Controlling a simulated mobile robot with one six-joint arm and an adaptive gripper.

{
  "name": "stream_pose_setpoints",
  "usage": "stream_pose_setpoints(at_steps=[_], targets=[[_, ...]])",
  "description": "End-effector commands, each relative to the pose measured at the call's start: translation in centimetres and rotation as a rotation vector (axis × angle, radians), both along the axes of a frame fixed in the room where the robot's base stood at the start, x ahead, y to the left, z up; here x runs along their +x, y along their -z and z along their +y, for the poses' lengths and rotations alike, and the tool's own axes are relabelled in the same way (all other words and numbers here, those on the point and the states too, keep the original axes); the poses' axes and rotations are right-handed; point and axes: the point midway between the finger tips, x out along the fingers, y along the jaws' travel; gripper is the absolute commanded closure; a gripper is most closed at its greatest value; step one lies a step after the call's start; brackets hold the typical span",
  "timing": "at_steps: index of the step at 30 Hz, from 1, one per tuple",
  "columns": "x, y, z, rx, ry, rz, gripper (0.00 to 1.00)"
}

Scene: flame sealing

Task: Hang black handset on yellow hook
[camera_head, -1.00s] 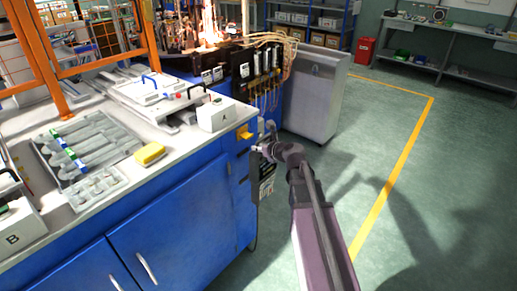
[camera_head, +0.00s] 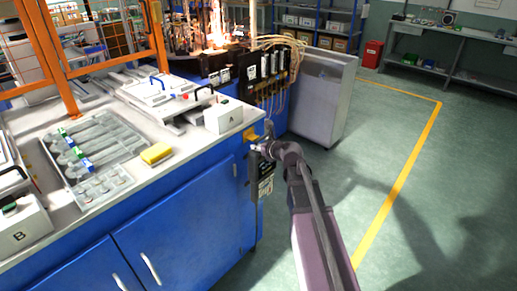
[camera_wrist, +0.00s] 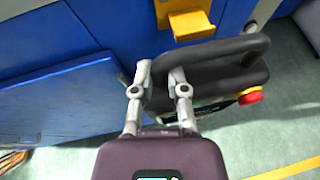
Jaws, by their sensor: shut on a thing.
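The black handset (camera_wrist: 210,78) is a dark body with a looped handle and a red button. It hangs in my gripper (camera_wrist: 160,75), whose fingers are closed on it. The yellow hook (camera_wrist: 190,22) is fixed to the blue cabinet side, just beyond the handset's upper edge in the wrist view. The handset looks apart from or just touching the hook; I cannot tell which. In the head view the handset (camera_head: 265,178) hangs beside the cabinet corner, just below the hook (camera_head: 254,134). My gripper (camera_head: 261,149) partly hides its top there.
The blue cabinet (camera_head: 185,215) stands left of my arm. Its worktop carries a white box marked A (camera_head: 223,115), a yellow sponge-like block (camera_head: 156,153) and a tray of tools (camera_head: 137,152). A grey cabinet (camera_head: 320,105) stands behind. Green floor on the right is open.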

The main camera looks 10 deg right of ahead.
Motion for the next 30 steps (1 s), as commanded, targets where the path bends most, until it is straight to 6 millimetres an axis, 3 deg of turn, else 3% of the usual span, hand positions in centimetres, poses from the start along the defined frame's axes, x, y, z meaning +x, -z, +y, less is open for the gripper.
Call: stream_pose_setpoints(at_steps=[30], targets=[[3.1,0.6,2.2,0.000,0.001,-0.002,1.00]])
